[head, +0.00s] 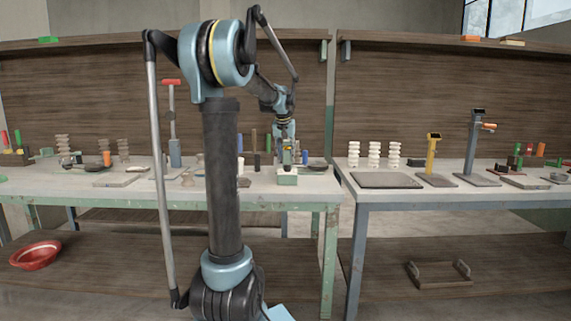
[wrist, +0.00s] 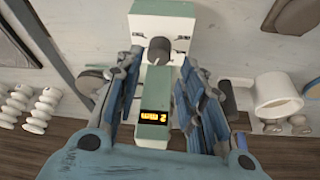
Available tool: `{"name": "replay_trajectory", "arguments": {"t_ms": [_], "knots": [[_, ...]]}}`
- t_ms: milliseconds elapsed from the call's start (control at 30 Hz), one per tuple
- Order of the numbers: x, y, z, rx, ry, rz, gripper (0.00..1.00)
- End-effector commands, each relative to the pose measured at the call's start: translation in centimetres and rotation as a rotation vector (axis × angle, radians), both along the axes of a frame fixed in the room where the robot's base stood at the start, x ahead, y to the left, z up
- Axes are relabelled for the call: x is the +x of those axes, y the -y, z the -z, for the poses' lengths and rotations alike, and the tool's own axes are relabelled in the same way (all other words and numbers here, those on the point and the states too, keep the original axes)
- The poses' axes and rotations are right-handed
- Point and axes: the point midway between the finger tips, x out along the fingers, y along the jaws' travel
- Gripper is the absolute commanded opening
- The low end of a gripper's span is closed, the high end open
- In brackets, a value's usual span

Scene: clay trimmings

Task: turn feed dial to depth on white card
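The green and white device (wrist: 163,20) lies below my gripper in the wrist view, and its green base (head: 287,179) shows on the left bench in the head view. A dark, rounded knob (wrist: 159,51), which looks like the feed dial, sits at its middle. A small display (wrist: 155,117) with orange characters is on the device; I cannot read them for certain. My gripper (wrist: 158,68) is open, with one finger on each side of the knob and visible gaps between. In the head view my gripper (head: 286,150) is above the device. I cannot make out a white card.
In the wrist view a white cup-like object (wrist: 277,92) stands right of the fingers, and white stacked pieces (wrist: 18,103) lie left. In the head view a grey board (head: 387,180) and yellow stand (head: 432,152) are on the right bench. A gap separates the benches.

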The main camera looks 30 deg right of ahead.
Motion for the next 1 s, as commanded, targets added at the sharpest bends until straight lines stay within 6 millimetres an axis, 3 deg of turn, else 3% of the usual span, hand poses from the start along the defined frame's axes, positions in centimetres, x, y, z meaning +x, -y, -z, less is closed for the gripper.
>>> {"name": "replay_trajectory", "arguments": {"t_ms": [100,333,1000], "knots": [[-0.6,-0.6,-2.1,0.000,0.000,0.000,0.36],[-1.4,-1.4,-4.7,0.001,-0.001,0.000,0.36],[-1.6,-1.6,-5.3,0.000,-0.001,-0.001,0.36]]}}
